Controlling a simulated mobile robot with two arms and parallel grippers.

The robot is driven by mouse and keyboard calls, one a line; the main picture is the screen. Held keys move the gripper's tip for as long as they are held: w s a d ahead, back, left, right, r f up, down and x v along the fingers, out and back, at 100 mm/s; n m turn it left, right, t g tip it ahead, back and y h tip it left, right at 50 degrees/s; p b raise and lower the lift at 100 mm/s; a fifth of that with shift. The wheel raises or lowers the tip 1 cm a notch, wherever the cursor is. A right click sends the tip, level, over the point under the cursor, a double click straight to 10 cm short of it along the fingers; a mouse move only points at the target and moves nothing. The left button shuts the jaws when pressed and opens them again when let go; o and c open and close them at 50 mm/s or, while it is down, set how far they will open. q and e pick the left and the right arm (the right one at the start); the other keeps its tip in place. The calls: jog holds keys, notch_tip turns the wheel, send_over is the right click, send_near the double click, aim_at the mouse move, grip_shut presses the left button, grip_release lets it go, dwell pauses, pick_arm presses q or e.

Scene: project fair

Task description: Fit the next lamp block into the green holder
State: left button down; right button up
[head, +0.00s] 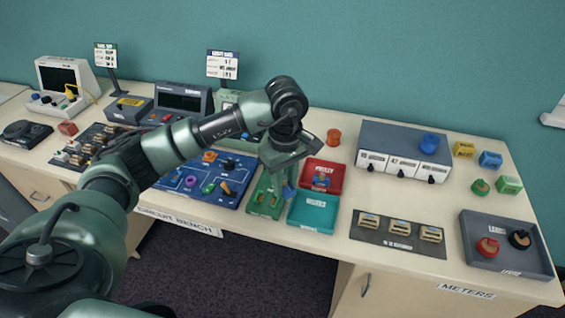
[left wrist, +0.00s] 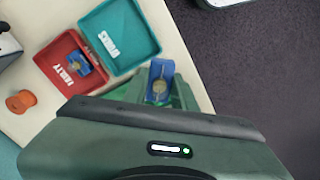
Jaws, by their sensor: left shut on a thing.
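My left gripper (head: 283,187) is shut on a blue lamp block (left wrist: 158,84), which has a pale round lamp on its face. In the head view the gripper points down over the right part of the green holder (head: 258,207). The block shows there only as a small blue patch (head: 289,192) by the fingers. I cannot tell whether it is seated in the holder or held just above it. The gripper hides part of the holder, and only slivers of green show in the left wrist view. My right gripper is not in view.
A red tray (head: 310,188) with a blue block in it and a teal tray (head: 312,217) stand close to the right of the holder. A blue circuit board (head: 205,198) lies to its left. An orange spool (head: 334,136) stands behind.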

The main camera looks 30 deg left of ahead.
pick_arm(q)
jog(key=w+a+f+n+p, duration=0.2)
jog(key=w+a+n, duration=0.1)
jog(key=a+n, duration=0.5)
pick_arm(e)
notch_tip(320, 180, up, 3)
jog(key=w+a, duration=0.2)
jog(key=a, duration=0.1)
pick_arm(q)
jog(key=b, duration=0.4)
send_over(267, 200)
notch_tip(267, 200, down, 6)
jog(key=shift+f, duration=0.1)
jog(key=shift+w+f+b, duration=0.1)
jog(key=shift+f+b, duration=0.5)
jog(key=shift+f, duration=0.15)
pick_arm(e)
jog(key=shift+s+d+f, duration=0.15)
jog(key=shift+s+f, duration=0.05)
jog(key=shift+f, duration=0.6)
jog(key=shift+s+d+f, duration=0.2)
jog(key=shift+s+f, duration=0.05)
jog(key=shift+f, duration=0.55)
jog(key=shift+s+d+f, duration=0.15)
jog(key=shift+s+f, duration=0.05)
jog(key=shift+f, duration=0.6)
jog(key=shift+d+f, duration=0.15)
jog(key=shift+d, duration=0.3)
